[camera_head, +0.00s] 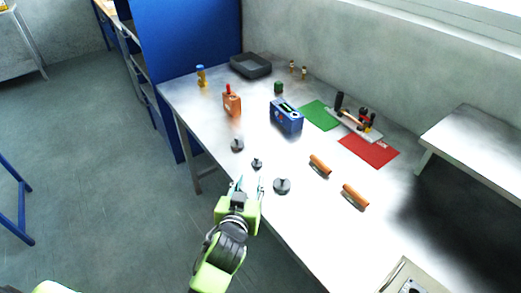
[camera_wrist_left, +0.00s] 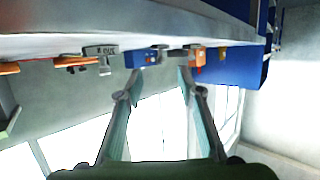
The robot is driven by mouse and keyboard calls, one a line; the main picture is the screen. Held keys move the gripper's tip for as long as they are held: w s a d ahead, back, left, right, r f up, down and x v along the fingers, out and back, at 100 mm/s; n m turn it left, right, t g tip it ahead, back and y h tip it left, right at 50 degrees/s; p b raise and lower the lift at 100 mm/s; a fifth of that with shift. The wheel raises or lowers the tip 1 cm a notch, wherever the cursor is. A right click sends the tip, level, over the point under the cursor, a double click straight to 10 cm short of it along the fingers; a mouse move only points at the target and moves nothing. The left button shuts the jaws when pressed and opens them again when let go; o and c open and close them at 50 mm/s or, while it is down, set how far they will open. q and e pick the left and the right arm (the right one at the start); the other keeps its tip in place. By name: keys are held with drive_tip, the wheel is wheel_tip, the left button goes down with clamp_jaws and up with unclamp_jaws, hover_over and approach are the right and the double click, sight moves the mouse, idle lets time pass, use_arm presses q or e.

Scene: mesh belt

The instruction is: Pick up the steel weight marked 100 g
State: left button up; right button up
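Three dark steel weights stand near the table's front edge: one farther back (camera_head: 237,146), a smaller middle one (camera_head: 257,163) and a wider near one (camera_head: 282,186). I cannot read which is marked 100 g. My left gripper (camera_head: 250,186) is open and empty, its fingertips just short of the smallest weight. In the left wrist view, which looks upside down, the small weight (camera_wrist_left: 160,48) appears between the open fingertips (camera_wrist_left: 160,75), apart from them. A larger weight with blurred lettering (camera_wrist_left: 101,55) is to the left of the fingers. My right gripper is not in view.
Green (camera_head: 320,115) and red (camera_head: 369,151) mats, with a tool rack (camera_head: 354,122), are farther back. A grey tray (camera_head: 250,66) is at the far end.

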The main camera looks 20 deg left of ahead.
sight(257, 161)
use_arm(q)
drive_tip(key=shift+w+r, duration=0.15)
drive_tip(key=shift+w, duration=0.4)
drive_tip(key=x, duration=0.4)
drive_tip(key=shift+w+p, duration=0.35)
drive_tip(key=shift+w, duration=0.05)
drive_tip(key=x, duration=0.2)
drive_tip(key=shift+w+a, duration=0.15)
drive_tip(key=shift+w, duration=0.25)
drive_tip(key=p+x, duration=0.1)
drive_tip(key=x, duration=0.2)
drive_tip(key=shift+w, duration=0.1)
drive_tip(key=shift+w+f, duration=0.3)
drive_tip(key=shift+w, duration=0.05)
drive_tip(key=shift+w+f, duration=0.1)
drive_tip(key=shift+w, duration=0.05)
clamp_jaws()
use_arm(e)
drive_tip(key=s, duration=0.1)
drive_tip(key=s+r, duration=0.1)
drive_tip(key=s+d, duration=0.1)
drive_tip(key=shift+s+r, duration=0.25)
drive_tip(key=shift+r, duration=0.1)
